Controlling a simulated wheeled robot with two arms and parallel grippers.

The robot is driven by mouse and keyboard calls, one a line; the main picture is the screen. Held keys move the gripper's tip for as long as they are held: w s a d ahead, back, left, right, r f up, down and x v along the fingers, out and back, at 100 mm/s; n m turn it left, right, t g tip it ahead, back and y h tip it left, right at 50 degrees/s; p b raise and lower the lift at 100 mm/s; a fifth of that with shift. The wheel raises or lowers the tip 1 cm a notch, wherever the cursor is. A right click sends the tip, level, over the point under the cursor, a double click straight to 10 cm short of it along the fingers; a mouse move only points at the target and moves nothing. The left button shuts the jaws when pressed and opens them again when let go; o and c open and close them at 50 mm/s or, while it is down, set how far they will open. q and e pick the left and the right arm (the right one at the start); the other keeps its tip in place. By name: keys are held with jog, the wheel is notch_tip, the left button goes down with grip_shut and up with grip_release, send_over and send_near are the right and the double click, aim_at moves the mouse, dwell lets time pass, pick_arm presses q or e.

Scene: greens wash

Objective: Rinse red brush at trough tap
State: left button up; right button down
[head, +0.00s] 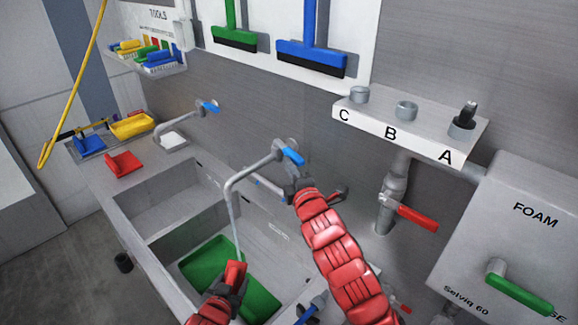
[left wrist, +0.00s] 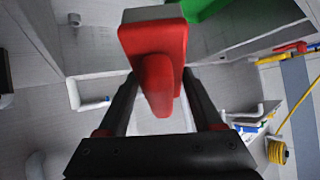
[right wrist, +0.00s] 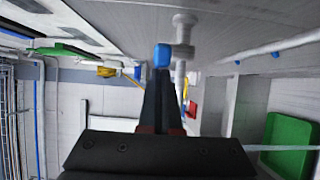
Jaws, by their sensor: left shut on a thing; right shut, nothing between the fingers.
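My left gripper (head: 236,282) is shut on the red brush (head: 235,272), over the near basin of the trough (head: 160,262). The tap (head: 240,178) has a blue lever (head: 293,156). A thin pale streak like running water (head: 235,225) drops from its spout to the brush. My right gripper (head: 292,186) is shut and empty just below the lever. In the right wrist view its fingertips are close to the lever (right wrist: 162,55); I cannot tell if they touch.
A green tray (head: 205,262) lies in the near basin. A second tap with a blue lever (head: 208,107) is further back. Red (head: 122,163), blue (head: 90,143) and yellow (head: 132,125) items stand at the far end. A red-handled valve (head: 415,217) and FOAM box (head: 510,230) are right.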

aim_at(302, 164)
jog(key=shift+w+d, duration=0.3)
jog(key=shift+d, duration=0.4)
jog(key=shift+w+d, duration=0.25)
jog(key=shift+d, duration=0.4)
jog(key=shift+d+r, duration=0.1)
